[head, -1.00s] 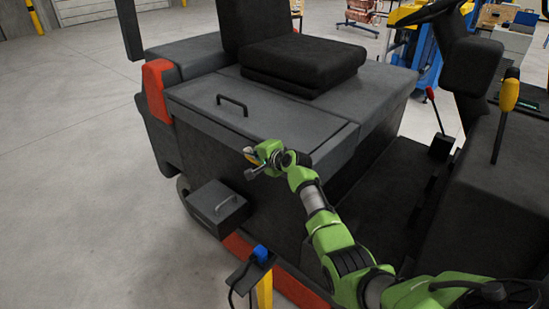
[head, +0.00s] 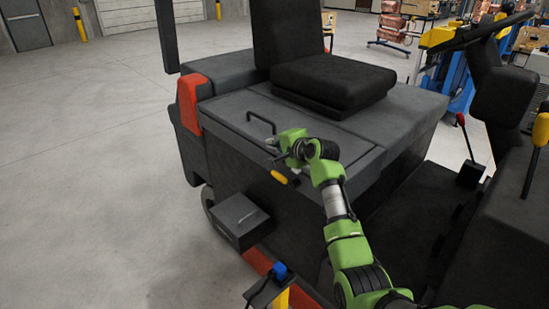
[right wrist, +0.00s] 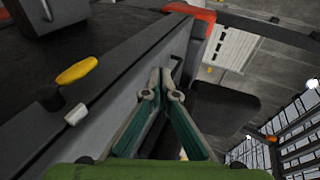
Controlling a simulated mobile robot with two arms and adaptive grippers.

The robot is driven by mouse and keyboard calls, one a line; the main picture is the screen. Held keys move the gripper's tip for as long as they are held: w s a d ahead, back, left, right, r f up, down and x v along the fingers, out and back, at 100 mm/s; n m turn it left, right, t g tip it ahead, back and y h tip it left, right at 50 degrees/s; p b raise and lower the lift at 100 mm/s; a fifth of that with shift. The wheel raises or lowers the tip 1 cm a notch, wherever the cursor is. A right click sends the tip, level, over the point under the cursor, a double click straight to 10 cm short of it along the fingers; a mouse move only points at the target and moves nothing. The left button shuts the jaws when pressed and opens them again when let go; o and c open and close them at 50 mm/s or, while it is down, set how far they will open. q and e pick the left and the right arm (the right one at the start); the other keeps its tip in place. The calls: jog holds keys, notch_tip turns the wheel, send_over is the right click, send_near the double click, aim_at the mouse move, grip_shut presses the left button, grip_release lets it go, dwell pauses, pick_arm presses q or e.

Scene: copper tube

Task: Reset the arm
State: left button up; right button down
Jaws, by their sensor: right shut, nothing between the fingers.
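My right gripper (head: 274,148) is in the head view, over the near edge of the dark seat-base lid (head: 226,112) of the vehicle. Its fingers are together and empty; the closed fingers also show in the right wrist view (right wrist: 161,78). A yellow handle (head: 280,178) sticks out from the vehicle's side just below the gripper, apart from it. The yellow handle also shows at the left of the right wrist view (right wrist: 77,71). My left gripper is not in view.
A black seat (head: 333,84) stands behind the lid, and a black lid handle (head: 261,121) is close to the gripper. A dark box (head: 239,217) juts from the vehicle's side. A blue-topped post (head: 280,270) stands in front. Open floor (head: 80,200) lies to the left.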

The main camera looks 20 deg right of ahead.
jog(key=shift+s+a+r, duration=0.1)
jog(key=shift+s+r, duration=0.05)
jog(key=shift+r, duration=0.35)
jog(key=shift+s+a+r, duration=0.1)
jog(key=shift+r, duration=0.4)
jog(key=shift+w+d+f, duration=0.1)
